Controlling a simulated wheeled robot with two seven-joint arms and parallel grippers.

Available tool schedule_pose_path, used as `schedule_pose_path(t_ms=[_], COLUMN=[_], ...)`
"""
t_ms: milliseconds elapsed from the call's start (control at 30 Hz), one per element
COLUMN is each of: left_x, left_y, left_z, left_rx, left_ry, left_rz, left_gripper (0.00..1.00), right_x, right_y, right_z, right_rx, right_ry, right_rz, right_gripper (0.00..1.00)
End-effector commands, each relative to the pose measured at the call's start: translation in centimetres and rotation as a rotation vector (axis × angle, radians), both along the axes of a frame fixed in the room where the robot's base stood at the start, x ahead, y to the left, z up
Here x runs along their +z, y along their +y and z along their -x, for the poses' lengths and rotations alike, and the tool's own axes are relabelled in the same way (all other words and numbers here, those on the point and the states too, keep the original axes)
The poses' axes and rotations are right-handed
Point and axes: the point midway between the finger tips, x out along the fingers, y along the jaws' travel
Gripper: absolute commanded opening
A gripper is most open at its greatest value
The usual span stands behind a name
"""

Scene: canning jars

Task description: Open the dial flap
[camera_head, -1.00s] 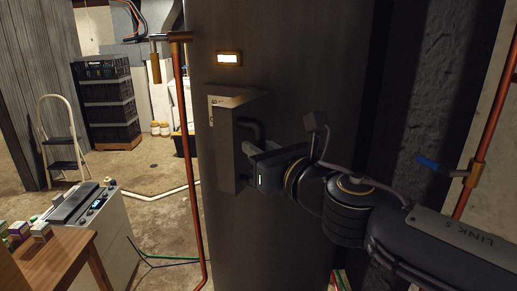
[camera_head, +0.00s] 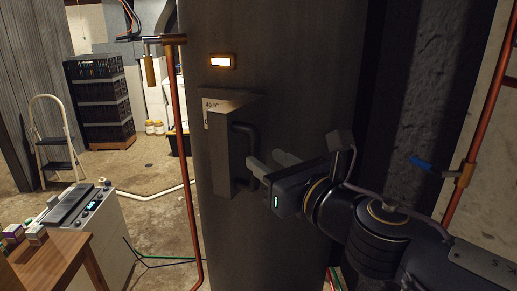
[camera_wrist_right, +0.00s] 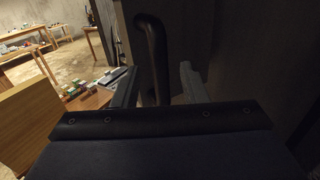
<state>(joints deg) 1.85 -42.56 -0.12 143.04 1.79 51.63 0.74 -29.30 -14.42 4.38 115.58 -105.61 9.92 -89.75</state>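The dial flap (camera_head: 218,150) is a dark grey box-like piece standing out from the tall dark cabinet, with a dark bar handle (camera_head: 249,132) on its right side. A pale label reading about 40 °C shows at its upper left. My right gripper (camera_head: 267,165) is right of the handle, its two grey fingers apart and empty. In the right wrist view the handle (camera_wrist_right: 152,55) stands upright between the fingers' directions; contact does not show. How far the flap stands open is hard to tell. My left gripper is not in view.
A lit indicator (camera_head: 222,61) sits above the flap on the cabinet (camera_head: 290,70). A copper pipe (camera_head: 180,130) runs down its left edge. A wooden table (camera_head: 55,260) and a white device (camera_head: 105,235) stand at lower left. Crates (camera_head: 100,100) and a stepladder (camera_head: 55,140) are behind.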

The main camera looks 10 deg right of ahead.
Motion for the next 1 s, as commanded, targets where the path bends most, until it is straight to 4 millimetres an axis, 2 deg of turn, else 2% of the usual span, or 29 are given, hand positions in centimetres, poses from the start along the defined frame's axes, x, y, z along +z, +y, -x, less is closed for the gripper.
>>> schedule_pose_path(t_ms=[100, 233, 567, 667, 767, 867, 1000], left_x=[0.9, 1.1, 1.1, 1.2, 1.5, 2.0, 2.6], left_y=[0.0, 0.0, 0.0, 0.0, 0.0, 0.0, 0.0], left_z=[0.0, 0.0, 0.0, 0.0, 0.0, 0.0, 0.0], left_rx=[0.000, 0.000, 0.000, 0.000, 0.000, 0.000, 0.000], left_ry=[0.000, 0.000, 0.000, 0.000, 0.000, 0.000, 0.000], left_rz=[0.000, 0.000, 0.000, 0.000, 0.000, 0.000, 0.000], left_gripper=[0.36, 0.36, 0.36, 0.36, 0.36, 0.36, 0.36], right_x=[0.3, 0.1, -0.1, -0.5, -1.9, -4.7, -10.3], right_y=[-0.8, -1.1, -1.2, -2.3, -5.2, -9.3, -14.4], right_z=[1.5, 2.3, 2.4, 2.2, 2.0, 2.2, 4.4], right_rx=[-0.002, 0.000, -0.002, -0.039, -0.140, -0.310, -0.597], right_ry=[-0.001, 0.000, 0.003, 0.052, 0.184, 0.371, 0.622], right_rz=[0.000, 0.000, -0.004, -0.080, -0.295, -0.642, -1.211], right_gripper=[0.39, 0.39, 0.39, 0.39, 0.39, 0.39, 0.39])
